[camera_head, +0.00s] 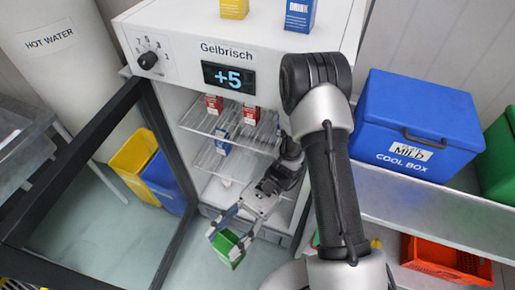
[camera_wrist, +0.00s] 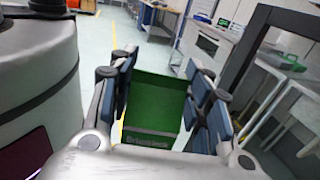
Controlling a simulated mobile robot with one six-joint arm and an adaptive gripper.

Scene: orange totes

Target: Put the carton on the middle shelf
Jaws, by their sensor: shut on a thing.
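A green carton (camera_head: 229,249) hangs tilted between the fingertips of my gripper (camera_head: 233,229), low in front of the open fridge. In the wrist view the carton (camera_wrist: 155,103) fills the gap between the blue finger pads of my gripper (camera_wrist: 163,78). My gripper is shut on it. The fridge (camera_head: 175,92) shows wire shelves. My arm hides the right side of the shelves.
The fridge door (camera_head: 75,175) stands open at the left. Yellow (camera_head: 133,160) and blue (camera_head: 163,183) bins stand beyond it. A yellow (camera_head: 234,8) and a blue carton (camera_head: 300,14) stand on the fridge. A blue cool box (camera_head: 415,125) sits on a bench at the right. An orange tote (camera_head: 445,262) is below.

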